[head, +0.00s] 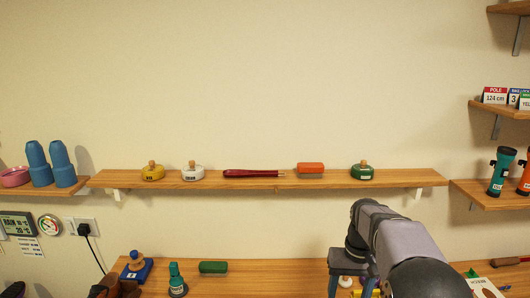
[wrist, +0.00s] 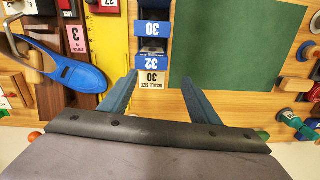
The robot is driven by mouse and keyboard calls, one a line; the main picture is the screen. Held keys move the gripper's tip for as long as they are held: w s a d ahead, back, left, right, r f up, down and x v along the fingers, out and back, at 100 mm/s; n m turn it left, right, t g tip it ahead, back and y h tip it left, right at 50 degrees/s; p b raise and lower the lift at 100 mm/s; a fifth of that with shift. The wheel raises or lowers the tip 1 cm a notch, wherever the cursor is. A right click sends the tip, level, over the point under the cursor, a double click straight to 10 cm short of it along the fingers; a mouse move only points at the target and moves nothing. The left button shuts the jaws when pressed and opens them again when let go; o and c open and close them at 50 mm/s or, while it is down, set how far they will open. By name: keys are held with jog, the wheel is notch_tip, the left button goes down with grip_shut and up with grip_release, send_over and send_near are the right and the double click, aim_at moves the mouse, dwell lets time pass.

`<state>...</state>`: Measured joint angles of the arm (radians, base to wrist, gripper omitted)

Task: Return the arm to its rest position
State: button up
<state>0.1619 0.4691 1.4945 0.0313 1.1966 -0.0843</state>
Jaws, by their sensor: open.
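My gripper (head: 356,284) hangs low at the right of centre in the head view, pointing down over the lower wooden surface. My grey arm comes in from the bottom right corner. In the wrist view my gripper (wrist: 160,82) shows two blue-grey fingers spread wide apart with nothing held between them. Below the gap lies a column of blue and white number tags (wrist: 153,50), reading 30 and 32. The fingertips appear apart from the tags. The rest of the arm is out of view.
A long wooden shelf (head: 230,182) holds yellow, white and green knobbed discs, a dark red tool and an orange block. The lower surface (head: 260,277) holds several small items. In the wrist view, a blue shoe-sole shape (wrist: 75,72) and a green mat (wrist: 240,45) flank the tags.

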jog(key=s+a+g, duration=0.1)
jog(key=s+a, duration=0.1)
jog(key=s, duration=0.5)
jog(key=s+a+g, duration=0.1)
jog(key=s+a, duration=0.2)
jog(key=s, duration=0.5)
jog(key=s+a+f+n+t+b, duration=0.1)
jog(key=s+f+t, duration=0.1)
jog(key=s+f, duration=0.6)
jog(key=shift+a+f+b, duration=0.3)
jog(key=shift+f, duration=0.1)
